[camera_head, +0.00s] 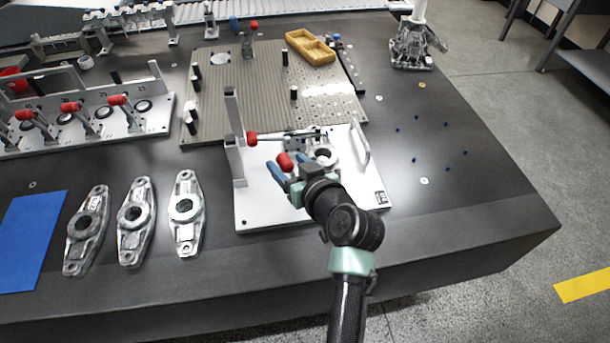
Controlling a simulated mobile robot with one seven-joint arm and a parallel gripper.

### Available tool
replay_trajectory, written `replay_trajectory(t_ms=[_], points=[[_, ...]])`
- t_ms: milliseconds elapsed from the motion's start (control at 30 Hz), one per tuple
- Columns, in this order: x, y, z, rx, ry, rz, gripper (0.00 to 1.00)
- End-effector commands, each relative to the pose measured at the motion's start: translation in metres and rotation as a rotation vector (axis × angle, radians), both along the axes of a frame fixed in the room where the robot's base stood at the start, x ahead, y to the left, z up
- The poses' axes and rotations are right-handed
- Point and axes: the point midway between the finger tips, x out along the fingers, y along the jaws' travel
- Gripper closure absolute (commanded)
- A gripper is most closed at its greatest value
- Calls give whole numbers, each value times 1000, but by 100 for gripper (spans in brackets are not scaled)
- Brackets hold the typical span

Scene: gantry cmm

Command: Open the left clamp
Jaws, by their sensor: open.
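A white fixture plate (258,208) near the table's front edge carries a metal part (324,154) with a round bore. Two toggle clamps with red handles are on it. One red handle (252,138) points left, next to a grey upright post. The other red handle (285,161) is lower and nearer to me. My gripper (287,168) is open, its blue fingertips around or just short of this nearer handle; I cannot tell whether they touch it. My gripper and wrist hide the base of the nearer clamp. I cannot tell which clamp is the left one.
Several loose metal parts (185,212) and a blue mat (32,240) lie to the left. Behind them is a fixture with several red-handled clamps (70,107). A ribbed plate (230,115) and yellow tray (310,47) are behind. The table's right side is mostly clear.

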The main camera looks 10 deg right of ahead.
Motion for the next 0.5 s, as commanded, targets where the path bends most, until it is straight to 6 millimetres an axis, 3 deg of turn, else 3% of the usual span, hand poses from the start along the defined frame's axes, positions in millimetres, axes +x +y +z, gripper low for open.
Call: replay_trajectory(t_ms=[200,500], points=[[-41,-14,18,-1,0,-2,36],[-72,-23,32,0,-1,-1,36]])
